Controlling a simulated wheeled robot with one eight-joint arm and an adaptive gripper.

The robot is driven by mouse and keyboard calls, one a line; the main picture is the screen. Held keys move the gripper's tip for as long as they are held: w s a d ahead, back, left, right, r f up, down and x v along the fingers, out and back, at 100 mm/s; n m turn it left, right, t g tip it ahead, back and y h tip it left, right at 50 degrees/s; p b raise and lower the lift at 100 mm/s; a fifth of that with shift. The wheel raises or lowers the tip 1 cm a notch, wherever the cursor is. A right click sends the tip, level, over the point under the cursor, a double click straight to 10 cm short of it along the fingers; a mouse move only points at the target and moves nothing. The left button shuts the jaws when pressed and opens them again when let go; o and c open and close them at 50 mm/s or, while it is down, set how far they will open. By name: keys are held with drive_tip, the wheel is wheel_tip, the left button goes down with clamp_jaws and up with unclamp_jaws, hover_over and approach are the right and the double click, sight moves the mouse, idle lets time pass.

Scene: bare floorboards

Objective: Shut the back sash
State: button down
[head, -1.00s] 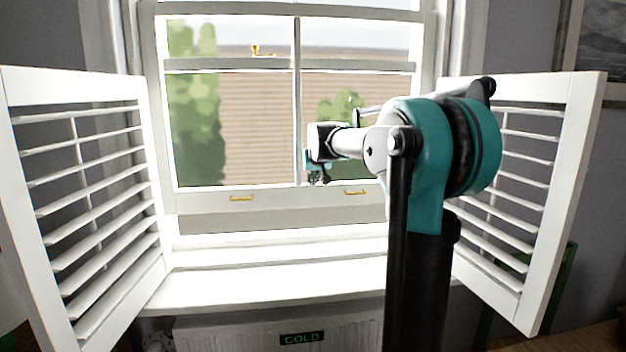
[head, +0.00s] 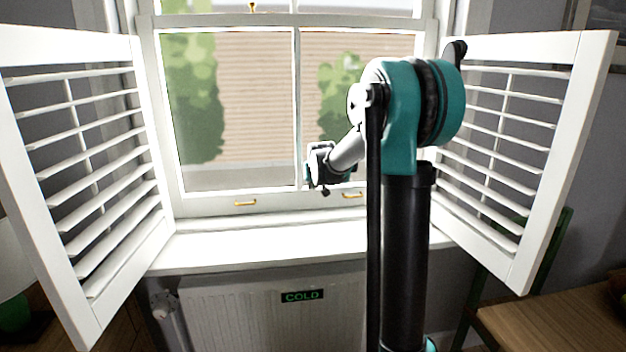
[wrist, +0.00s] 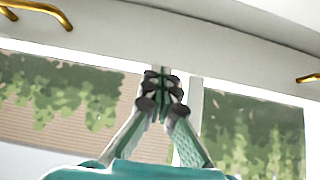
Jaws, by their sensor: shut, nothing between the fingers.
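The window has a lower sash in front, with a white bottom rail (head: 275,203) carrying two brass handles (head: 245,203). The rail is down close against the sill, with no clear gap showing. Its top rail (head: 220,22) is near the top of the head view, with a brass catch (head: 252,6) just above on or near the back sash, which is mostly out of frame. My gripper (head: 323,190) is at the bottom rail between the handles. In the wrist view my gripper (wrist: 162,78) is shut and empty by the glazing bar (wrist: 195,100); contact is unclear.
White louvred shutters stand open at left (head: 95,185) and right (head: 500,150). The white sill (head: 270,245) is clear. Below it is a radiator (head: 235,315) with a COLD sign (head: 302,296). A wooden table (head: 540,325) is at lower right.

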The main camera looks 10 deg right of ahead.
idle(0.4)
drive_tip(key=w+r+v, duration=0.1)
drive_tip(key=v, duration=1.2)
drive_tip(key=s+f+g, duration=0.1)
drive_tip(key=s+f, duration=0.4)
drive_tip(key=s, duration=0.1)
drive_tip(key=s+d+f, duration=0.1)
drive_tip(key=s+f, duration=0.4)
drive_tip(key=s+d+f+g, duration=0.1)
drive_tip(key=s+f, duration=0.3)
drive_tip(key=s, duration=0.2)
drive_tip(key=shift+s+d+f+g, duration=0.2)
drive_tip(key=shift+s+f+g, duration=0.1)
drive_tip(key=shift+s+f, duration=0.1)
drive_tip(key=s+f+g, duration=0.1)
drive_tip(key=s+f, duration=0.5)
drive_tip(key=s, duration=0.2)
drive_tip(key=s+f+g, duration=0.1)
drive_tip(key=s+f, duration=0.5)
drive_tip(key=s, duration=0.3)
drive_tip(key=shift+s+d, duration=0.3)
drive_tip(key=shift+r, duration=0.1)
